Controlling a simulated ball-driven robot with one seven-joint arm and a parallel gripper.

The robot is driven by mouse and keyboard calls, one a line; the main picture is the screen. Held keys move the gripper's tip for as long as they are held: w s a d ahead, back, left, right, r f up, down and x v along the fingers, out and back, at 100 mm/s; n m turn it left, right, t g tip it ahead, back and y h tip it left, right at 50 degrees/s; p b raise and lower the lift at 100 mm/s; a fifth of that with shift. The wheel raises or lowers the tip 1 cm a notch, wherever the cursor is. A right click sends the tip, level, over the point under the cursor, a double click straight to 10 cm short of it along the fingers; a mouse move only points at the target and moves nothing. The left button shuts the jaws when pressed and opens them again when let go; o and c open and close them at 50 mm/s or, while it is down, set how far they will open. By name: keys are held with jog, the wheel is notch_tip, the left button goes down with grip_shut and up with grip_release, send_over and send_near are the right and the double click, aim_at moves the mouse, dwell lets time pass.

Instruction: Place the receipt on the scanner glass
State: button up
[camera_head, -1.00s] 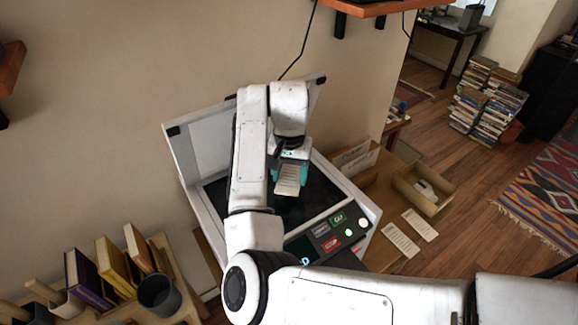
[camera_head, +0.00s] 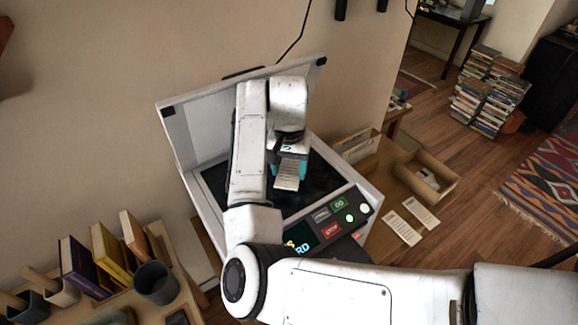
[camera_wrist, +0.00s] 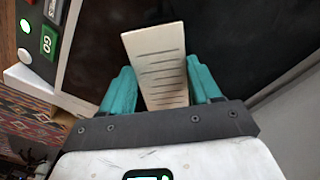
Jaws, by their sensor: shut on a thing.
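The receipt (camera_head: 288,176), a pale slip with dark printed lines, is held in my gripper (camera_head: 289,166) over the scanner. In the wrist view the receipt (camera_wrist: 158,65) sticks out from between the teal fingers of my gripper (camera_wrist: 163,88), tilted slightly, above the dark glass. The scanner glass (camera_head: 325,178) is black, inside a white frame, with the lid (camera_head: 205,128) raised behind it. Part of the glass is hidden by my arm. I cannot tell whether the receipt touches the glass.
The scanner's control panel (camera_head: 331,222) has a green GO button (camera_head: 338,205) and lit lamps. Two more slips (camera_head: 402,229) lie on the wooden surface at right, near an open box (camera_head: 432,178). Books (camera_head: 105,250) and a dark cup (camera_head: 155,283) stand at lower left.

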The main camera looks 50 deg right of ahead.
jog(key=shift+f, duration=0.4)
jog(key=o, duration=1.2)
